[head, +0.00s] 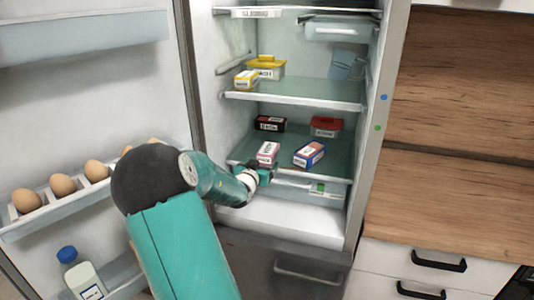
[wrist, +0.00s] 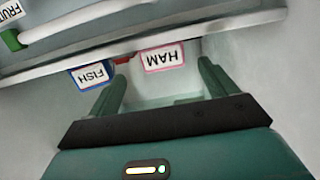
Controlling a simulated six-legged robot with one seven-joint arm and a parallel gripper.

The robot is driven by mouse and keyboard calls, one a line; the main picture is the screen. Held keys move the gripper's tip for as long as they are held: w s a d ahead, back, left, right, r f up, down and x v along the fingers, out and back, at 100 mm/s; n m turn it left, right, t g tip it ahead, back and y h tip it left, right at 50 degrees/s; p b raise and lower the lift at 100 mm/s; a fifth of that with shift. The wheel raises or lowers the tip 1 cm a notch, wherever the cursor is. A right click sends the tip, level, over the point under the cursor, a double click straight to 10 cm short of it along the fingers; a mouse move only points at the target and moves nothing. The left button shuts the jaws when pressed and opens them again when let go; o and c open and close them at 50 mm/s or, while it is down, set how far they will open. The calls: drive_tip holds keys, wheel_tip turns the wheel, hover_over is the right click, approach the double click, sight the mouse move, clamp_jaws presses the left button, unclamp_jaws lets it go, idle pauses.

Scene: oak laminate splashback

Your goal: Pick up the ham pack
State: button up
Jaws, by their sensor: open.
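The ham pack (head: 268,152), a small white box with a pink edge, stands near the front of the lower glass shelf in the open fridge. In the wrist view the ham pack (wrist: 162,57) shows its label upside down, framed between the two fingers. My gripper (head: 263,172) is at the shelf's front edge, just in front of and below the pack. In the wrist view my gripper (wrist: 161,70) is open, with nothing clasped. I cannot tell whether the fingertips reach beside the pack.
A blue-edged fish pack (head: 309,154) stands just right of the ham pack. A dark box (head: 270,124) and a red-lidded tub (head: 326,126) stand behind. The upper shelf (head: 300,101) is overhead. The open door with eggs (head: 63,185) is at left.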

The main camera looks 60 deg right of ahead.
sight(264, 160)
drive_tip(key=x, duration=0.4)
drive_tip(key=shift+f, duration=0.1)
drive_tip(key=shift+w+d, duration=0.15)
drive_tip(key=shift+w, duration=0.05)
drive_tip(key=x, duration=0.5)
drive_tip(key=c, duration=1.2)
